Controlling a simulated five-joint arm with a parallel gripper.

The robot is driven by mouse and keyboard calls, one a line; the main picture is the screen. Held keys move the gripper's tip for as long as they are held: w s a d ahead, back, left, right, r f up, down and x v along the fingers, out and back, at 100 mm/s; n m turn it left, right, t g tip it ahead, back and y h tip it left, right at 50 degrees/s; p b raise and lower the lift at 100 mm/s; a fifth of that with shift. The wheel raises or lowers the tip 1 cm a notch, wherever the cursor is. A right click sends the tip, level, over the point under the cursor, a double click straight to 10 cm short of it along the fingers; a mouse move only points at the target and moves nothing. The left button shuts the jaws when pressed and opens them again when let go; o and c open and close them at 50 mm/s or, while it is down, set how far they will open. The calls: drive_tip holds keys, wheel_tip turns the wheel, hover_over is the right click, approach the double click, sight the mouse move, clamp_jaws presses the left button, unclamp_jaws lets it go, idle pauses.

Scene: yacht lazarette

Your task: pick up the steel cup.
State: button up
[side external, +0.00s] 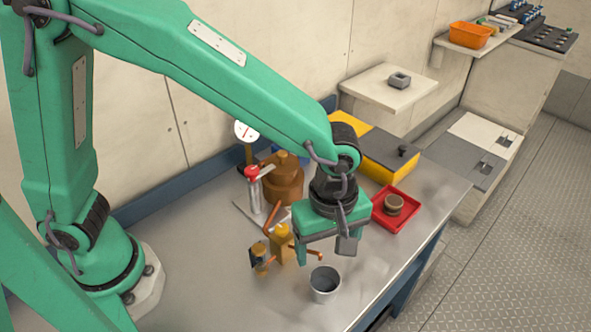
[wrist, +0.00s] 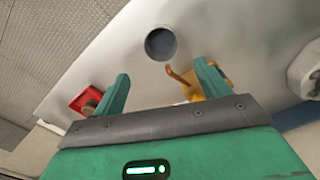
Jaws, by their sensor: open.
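The steel cup (side external: 325,285) stands upright on the metal workbench (side external: 205,285), near its front edge. Its open top faces up and it looks empty. In the wrist view the cup (wrist: 160,44) appears as a dark round opening beyond the fingers, between their lines. My gripper (side external: 325,255) is open and empty, above and slightly behind the cup in the side view. Its two green fingers (wrist: 162,85) stand wide apart in the wrist view and do not touch the cup.
A brass valve with copper pipe (side external: 280,245) stands close left of the cup. A red tray (side external: 378,222) holding a brown round part (side external: 394,205) lies to the right. Bare bench lies left of the valve.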

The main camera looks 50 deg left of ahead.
sight(326, 273)
drive_tip(key=shift+s+d+f, duration=0.1)
drive_tip(key=shift+d+f, duration=0.05)
drive_tip(key=shift+f, duration=1.25)
drive_tip(key=shift+s+d+f, duration=0.1)
drive_tip(key=shift+s+f, duration=0.05)
drive_tip(key=shift+f, duration=1.25)
drive_tip(key=shift+s+d+f, duration=0.1)
drive_tip(key=shift+d+f, duration=0.05)
drive_tip(key=shift+f, duration=1.25)
drive_tip(key=c, duration=1.1)
drive_tip(key=shift+r, duration=0.1)
drive_tip(key=shift+c, duration=0.2)
drive_tip(key=shift+r, duration=0.45)
drive_tip(key=shift+s+r, duration=0.1)
drive_tip(key=shift+s, duration=0.2)
drive_tip(key=s, duration=0.3)
drive_tip(key=shift+s, duration=0.35)
wheel_tip(326, 273, up, 14)
drive_tip(key=shift+w, duration=0.15)
